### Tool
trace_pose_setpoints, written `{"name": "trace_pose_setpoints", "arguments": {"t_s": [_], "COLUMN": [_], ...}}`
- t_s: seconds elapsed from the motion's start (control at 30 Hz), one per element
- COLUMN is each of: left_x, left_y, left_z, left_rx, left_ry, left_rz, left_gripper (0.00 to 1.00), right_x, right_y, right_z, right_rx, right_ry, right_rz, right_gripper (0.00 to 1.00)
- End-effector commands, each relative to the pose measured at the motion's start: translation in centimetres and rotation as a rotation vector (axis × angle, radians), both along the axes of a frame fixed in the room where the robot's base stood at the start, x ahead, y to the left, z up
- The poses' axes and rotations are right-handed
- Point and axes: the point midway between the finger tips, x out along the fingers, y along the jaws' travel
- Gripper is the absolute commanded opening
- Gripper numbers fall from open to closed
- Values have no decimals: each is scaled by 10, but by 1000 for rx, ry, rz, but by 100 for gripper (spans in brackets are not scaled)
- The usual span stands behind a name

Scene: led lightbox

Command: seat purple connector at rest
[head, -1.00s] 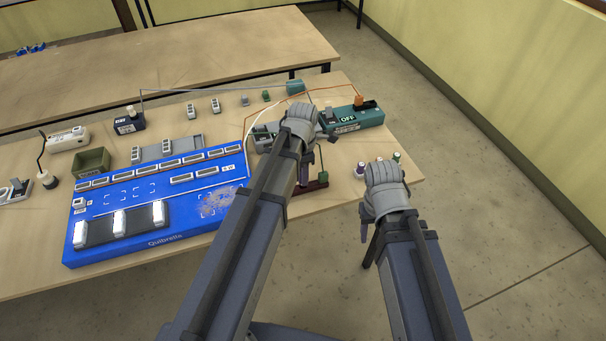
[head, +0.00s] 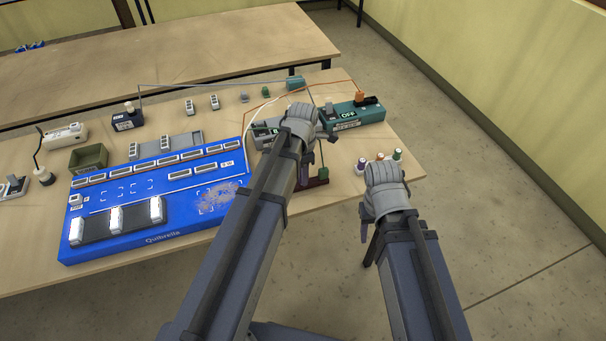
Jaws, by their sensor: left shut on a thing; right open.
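My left gripper (head: 303,112) is over the right part of the table, its arm reaching in front of the grey box (head: 266,128). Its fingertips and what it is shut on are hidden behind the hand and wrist. No purple connector can be made out clearly. A dark red stand (head: 317,183) with a small green piece (head: 323,173) shows just right of my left forearm, partly covered by it. My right gripper (head: 384,178) is at the table's front right edge, just in front of several small spools (head: 380,158); its fingers are hidden from this side.
A blue board (head: 110,240) with white switches fills the left middle. A green box marked OFF (head: 372,116) stands at the right, with orange and white wires looping near it. An olive bin (head: 88,158) is at the left.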

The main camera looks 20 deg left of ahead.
Motion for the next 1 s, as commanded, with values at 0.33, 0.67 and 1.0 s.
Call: {"name": "trace_pose_setpoints", "arguments": {"t_s": [0.33,0.67,1.0], "left_x": [0,0,0], "left_y": [0,0,0], "left_z": [-7,-7,0], "left_rx": [0,0,0], "left_ry": [0,0,0], "left_rz": [0,0,0], "left_gripper": [29,59,59], "right_x": [0,0,0], "right_y": [0,0,0], "right_z": [-7,-7,0], "right_rx": [0,0,0], "right_ry": [0,0,0], "right_rz": [0,0,0], "right_gripper": [50,50,50]}}
